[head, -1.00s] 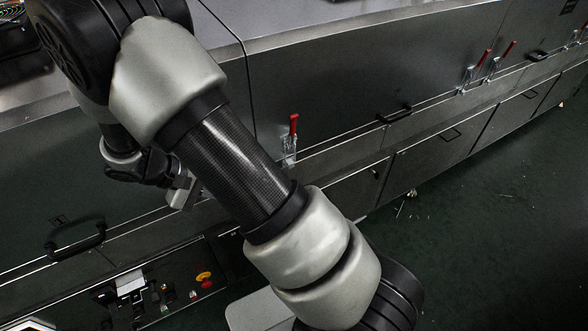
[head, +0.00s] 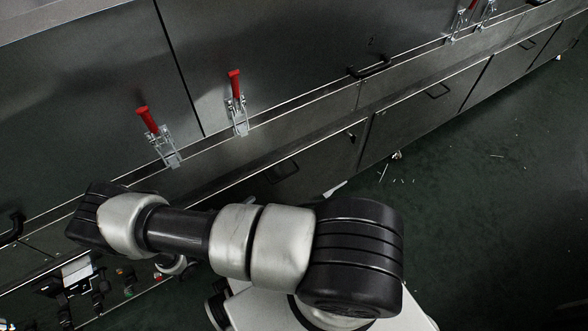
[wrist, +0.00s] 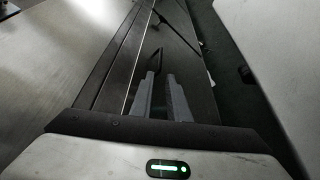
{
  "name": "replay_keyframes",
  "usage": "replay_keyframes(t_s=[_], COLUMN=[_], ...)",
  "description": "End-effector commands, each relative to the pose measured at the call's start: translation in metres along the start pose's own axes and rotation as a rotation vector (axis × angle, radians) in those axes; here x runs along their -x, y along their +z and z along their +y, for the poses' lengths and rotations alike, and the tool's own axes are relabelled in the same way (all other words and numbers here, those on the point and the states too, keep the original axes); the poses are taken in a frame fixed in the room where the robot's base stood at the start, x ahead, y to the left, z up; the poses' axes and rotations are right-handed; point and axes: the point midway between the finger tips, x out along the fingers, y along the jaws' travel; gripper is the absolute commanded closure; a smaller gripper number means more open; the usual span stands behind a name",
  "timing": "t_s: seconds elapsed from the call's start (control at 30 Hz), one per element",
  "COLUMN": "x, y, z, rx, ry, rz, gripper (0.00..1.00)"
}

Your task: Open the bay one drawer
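A row of dark flat drawer fronts runs along the lower part of the machine in the head view. The nearest visible front (head: 318,168) carries a dark handle (head: 283,171) and is partly covered by my arm. No bay number is readable, so I cannot tell which is bay one. In the wrist view my gripper (wrist: 161,76) has two grey fingers apart with nothing between them. A black handle (wrist: 158,61) shows just beyond the fingertips.
Red-handled toggle clamps (head: 237,103) line the upper panels, with a black lid handle (head: 369,67) beside them. A control panel with buttons (head: 128,283) is at lower left. The green floor (head: 490,200) on the right is open, with small white scraps.

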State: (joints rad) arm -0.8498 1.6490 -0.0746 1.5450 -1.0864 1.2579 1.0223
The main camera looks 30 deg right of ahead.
Motion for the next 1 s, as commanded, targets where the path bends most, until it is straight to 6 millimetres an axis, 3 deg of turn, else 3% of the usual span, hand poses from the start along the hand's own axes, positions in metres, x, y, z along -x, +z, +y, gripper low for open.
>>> replay_keyframes(t_s=[0.27,0.8,1.0], x=[-0.015,-0.128,-0.16], y=[0.0,0.0,-0.001], z=[-0.003,-0.003,-0.003], rx=[0.004,0.004,0.003], ry=[0.01,0.008,0.008], rz=[0.002,0.0,0.001], gripper=[0.85,0.85,0.85])
